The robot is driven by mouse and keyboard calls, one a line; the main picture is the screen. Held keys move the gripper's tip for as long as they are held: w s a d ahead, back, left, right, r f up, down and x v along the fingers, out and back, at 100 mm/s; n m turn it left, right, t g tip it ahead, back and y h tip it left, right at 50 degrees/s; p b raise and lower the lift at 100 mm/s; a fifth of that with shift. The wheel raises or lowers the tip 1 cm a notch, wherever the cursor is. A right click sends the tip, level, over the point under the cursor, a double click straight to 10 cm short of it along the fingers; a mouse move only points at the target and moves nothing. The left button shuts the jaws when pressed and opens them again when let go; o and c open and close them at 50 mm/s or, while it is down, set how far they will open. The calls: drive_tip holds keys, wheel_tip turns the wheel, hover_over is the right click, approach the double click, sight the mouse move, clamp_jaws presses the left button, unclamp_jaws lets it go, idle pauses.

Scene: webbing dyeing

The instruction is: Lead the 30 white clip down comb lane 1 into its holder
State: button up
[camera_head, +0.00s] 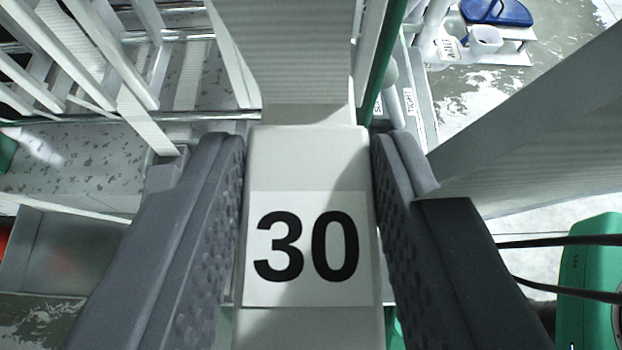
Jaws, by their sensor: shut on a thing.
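The white clip marked 30 (309,165) is in the middle of the view. My gripper (309,205) is shut on it, with a dark padded finger against each side. A broad white webbing strip (290,60) runs from the clip's far end towards the top of the picture. White slats of a comb-like rack (125,75) stand at the upper left. I cannot tell which gap is lane 1. No holder can be made out for certain.
A green post (383,70) stands close to the right of the strip. A wide pale panel (540,130) slants in at the right. A metal tray (70,250) lies at lower left. A green machine part with dark cables (590,280) is at lower right.

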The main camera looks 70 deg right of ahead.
drive_tip(key=shift+d, duration=0.1)
drive_tip(key=shift+w+d+p, duration=1.5)
drive_tip(key=shift+d+p, duration=1.5)
drive_tip(key=shift+d, duration=1.7)
wheel_tip(320, 180, down, 24)
drive_tip(key=b, duration=1.5)
drive_tip(key=shift+w+a+r, duration=0.15)
drive_tip(key=shift+r, duration=0.05)
drive_tip(key=o, duration=1.1)
